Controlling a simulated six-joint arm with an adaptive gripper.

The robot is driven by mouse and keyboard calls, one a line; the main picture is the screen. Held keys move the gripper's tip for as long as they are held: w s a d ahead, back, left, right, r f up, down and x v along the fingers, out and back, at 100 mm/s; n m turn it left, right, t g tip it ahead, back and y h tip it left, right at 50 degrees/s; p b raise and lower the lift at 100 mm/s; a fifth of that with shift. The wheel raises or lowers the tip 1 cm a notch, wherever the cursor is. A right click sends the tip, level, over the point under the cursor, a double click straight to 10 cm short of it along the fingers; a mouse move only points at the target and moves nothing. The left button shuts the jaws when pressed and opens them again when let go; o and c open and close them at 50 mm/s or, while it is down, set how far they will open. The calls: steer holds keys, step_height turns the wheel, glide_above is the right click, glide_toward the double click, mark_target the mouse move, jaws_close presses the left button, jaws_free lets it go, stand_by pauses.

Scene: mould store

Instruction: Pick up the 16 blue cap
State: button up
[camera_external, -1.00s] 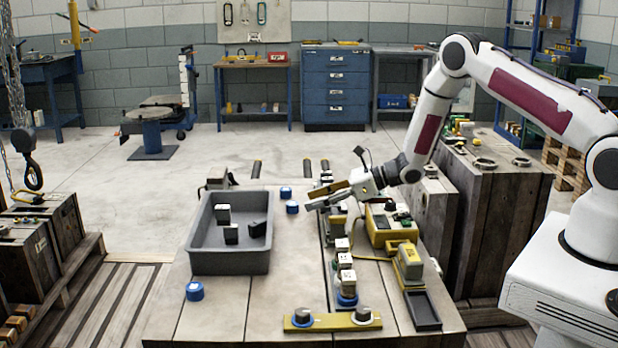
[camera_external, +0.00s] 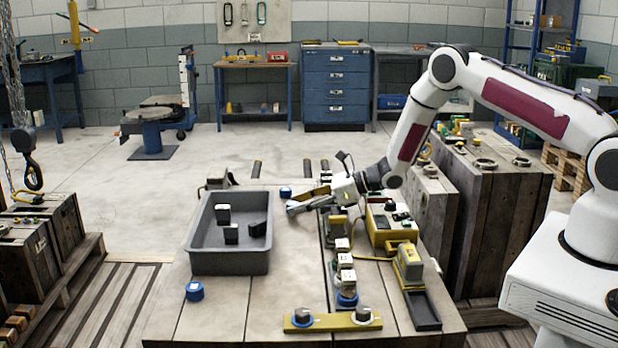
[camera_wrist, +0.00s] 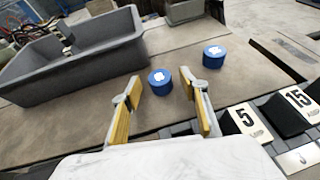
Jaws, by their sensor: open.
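Several blue caps with white marks on top stand about the bench; I cannot read a 16 on any. In the external view one blue cap (camera_external: 285,191) is beyond the gripper and another blue cap (camera_external: 194,290) is at the front left. My gripper (camera_external: 291,208) is open and empty, low over the bench right of the grey tray; it also shows in the wrist view (camera_wrist: 160,87).
The grey tray (camera_external: 228,264) holds several dark blocks. A row of white-topped blocks (camera_external: 345,261) and a yellow device (camera_external: 388,222) stand right of the gripper. A yellow bar with knobs (camera_external: 333,321) lies at the front. The bench front between tray and bar is clear.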

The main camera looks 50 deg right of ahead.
steer(key=shift+w+a, duration=0.1)
steer(key=shift+w, duration=0.05)
stand_by(0.4)
steer(key=c, duration=0.9)
steer(key=shift+r, duration=0.15)
steer(key=shift+r, duration=4.8)
